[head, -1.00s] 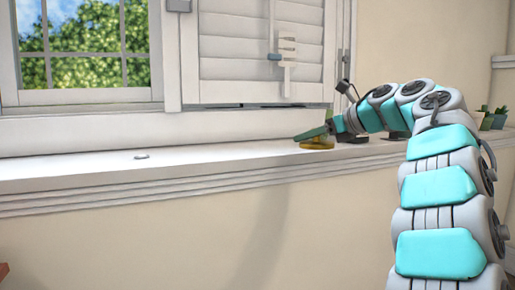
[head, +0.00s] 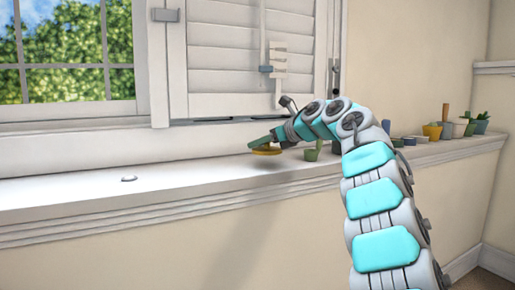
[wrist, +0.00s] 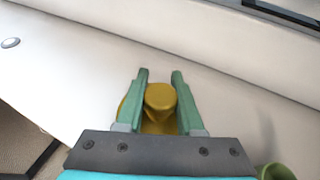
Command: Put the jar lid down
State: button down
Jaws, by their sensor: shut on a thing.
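The jar lid (head: 266,151) is a yellow, round piece with a raised knob, at the window sill (head: 190,187) below the shutter. In the wrist view the lid (wrist: 160,95) shows its knob between the two green fingers. My gripper (head: 262,142) is shut on the lid; it also shows in the wrist view (wrist: 159,88). The lid is low over the sill, and I cannot tell whether it touches it. The fingers and the dark gripper body hide part of the lid.
A small round metal disc (head: 129,178) lies on the sill to the left. A green cup (head: 313,151) stands close to the right of my gripper. The sill between disc and lid is clear.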

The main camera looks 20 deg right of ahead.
aim_at(257, 163)
jog(key=shift+w+a, duration=0.2)
jog(key=shift+w, duration=0.1)
jog(key=shift+f, duration=0.25)
notch_tip(257, 163, down, 2)
jog(key=shift+d+f+b, duration=0.1)
jog(key=shift+f+b, duration=0.05)
jog(key=shift+b, duration=0.8)
jog(key=shift+f, duration=0.4)
jog(key=shift+f+b, duration=0.1)
jog(key=shift+b, duration=0.2)
jog(key=c, duration=0.5)
grip_release()
jog(key=shift+c, duration=0.2)
